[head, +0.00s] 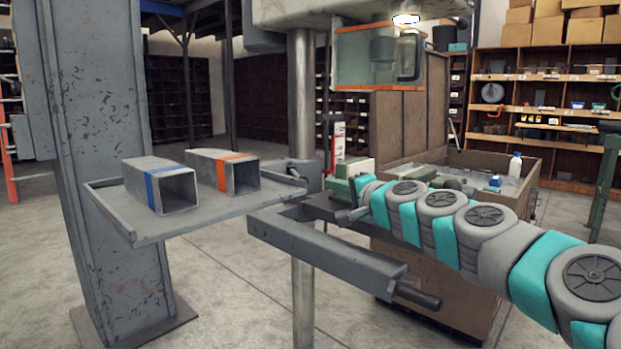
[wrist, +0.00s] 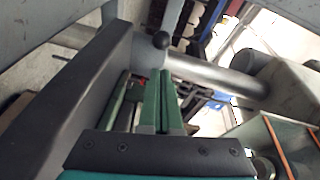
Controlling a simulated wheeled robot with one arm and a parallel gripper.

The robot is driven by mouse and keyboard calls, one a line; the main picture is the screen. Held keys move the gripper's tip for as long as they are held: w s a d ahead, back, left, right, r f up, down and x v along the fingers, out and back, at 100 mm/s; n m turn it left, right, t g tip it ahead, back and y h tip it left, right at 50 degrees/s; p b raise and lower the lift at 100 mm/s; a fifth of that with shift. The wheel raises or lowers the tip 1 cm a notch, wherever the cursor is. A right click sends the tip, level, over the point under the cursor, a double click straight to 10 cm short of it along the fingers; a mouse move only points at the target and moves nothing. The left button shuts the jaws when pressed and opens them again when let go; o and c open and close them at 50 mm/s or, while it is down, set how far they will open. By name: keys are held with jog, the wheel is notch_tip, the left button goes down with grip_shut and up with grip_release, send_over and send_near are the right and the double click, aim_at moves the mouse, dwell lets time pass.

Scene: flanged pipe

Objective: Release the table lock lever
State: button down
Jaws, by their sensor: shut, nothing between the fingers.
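In the wrist view, a black ball knob (wrist: 161,40), apparently the end of the table lock lever, shows just beyond my fingertips. Its shaft is mostly hidden, and I cannot tell whether the fingers touch it. My gripper (wrist: 165,78) has green fingers pressed together with nothing between them. In the head view, my gripper (head: 340,187) is beside the drill press column (head: 302,110), on its right, above the grey table arm (head: 325,250). The knob cannot be made out there. The column also shows in the wrist view (wrist: 215,75) as a pale round bar behind the knob.
A grey tray (head: 140,230) left of the column holds two square tubes, one with a blue band (head: 160,188) and one with an orange band (head: 224,170). A clear guard (head: 375,58) hangs above my gripper. A wooden crate (head: 450,270) stands behind my arm.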

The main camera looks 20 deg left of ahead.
aim_at(306, 182)
jog(key=shift+a, duration=0.1)
jog(key=p+x, duration=0.1)
jog(key=x, duration=0.9)
jog(key=shift+s+a+f+b, duration=0.15)
jog(key=shift+s+a+b, duration=0.15)
jog(key=shift+s, duration=0.15)
dwell(0.5)
jog(key=shift+s+a+f+b, duration=0.1)
jog(key=shift+s+a+b, duration=0.55)
jog(key=shift+a, duration=0.05)
jog(key=shift+s+a+b, duration=0.35)
jog(key=shift+a, duration=0.45)
jog(key=shift+s+a+b, duration=0.3)
jog(key=shift+s+a, duration=0.1)
jog(key=shift+a, duration=0.35)
jog(key=b+v, duration=0.1)
jog(key=v, duration=0.6)
jog(key=shift+s+d+r, duration=0.2)
jog(key=shift+s+d, duration=0.05)
jog(key=shift+d, duration=0.05)
